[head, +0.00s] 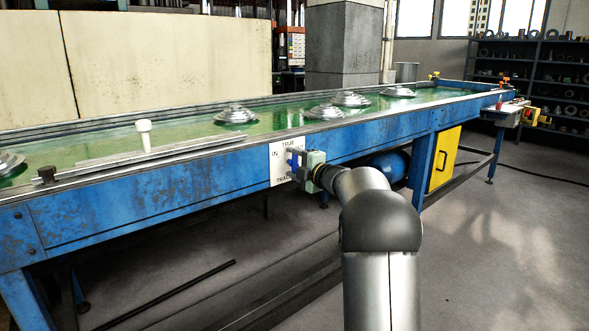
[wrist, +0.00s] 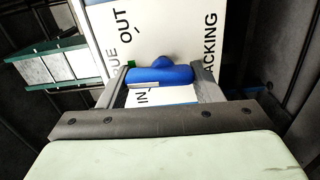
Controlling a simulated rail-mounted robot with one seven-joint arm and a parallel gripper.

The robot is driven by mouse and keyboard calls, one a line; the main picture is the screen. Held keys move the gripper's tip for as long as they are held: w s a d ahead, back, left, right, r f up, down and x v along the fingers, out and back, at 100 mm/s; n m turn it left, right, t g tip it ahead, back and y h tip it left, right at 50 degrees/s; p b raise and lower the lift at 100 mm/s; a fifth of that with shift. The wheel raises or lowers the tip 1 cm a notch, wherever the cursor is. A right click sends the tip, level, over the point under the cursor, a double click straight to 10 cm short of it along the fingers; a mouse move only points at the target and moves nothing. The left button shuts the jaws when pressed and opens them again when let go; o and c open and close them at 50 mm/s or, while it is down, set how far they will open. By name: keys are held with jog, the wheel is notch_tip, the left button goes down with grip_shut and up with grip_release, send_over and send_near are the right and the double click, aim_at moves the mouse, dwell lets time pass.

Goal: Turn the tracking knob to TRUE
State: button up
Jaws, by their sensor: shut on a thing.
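The tracking knob (wrist: 158,75) is a blue bar-shaped handle on a white label plate (wrist: 185,30) fixed to the front rail of the conveyor. In the wrist view it sits between the two fingers of my gripper (wrist: 160,84), its long side running across from finger to finger. The plate reads OUT above the knob, IN below, part of TRUE at left and part of TRACKING at right. A small green mark shows beside the left finger. In the head view my gripper (head: 297,163) is at the plate (head: 283,178) and covers much of it. I cannot tell the exact knob setting.
The blue conveyor frame (head: 180,187) runs across the view, its green belt (head: 180,133) carrying several shiny metal parts (head: 237,115). A white peg (head: 144,134) stands near the belt edge. A yellow box (head: 443,159) hangs below at right.

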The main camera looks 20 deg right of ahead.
dwell(0.4)
jog(key=o, duration=1)
jog(key=shift+s, duration=0.1)
jog(key=p+v, duration=0.2)
jog(key=v, duration=1.5)
jog(key=shift+s+d, duration=0.1)
jog(key=shift+s, duration=0.1)
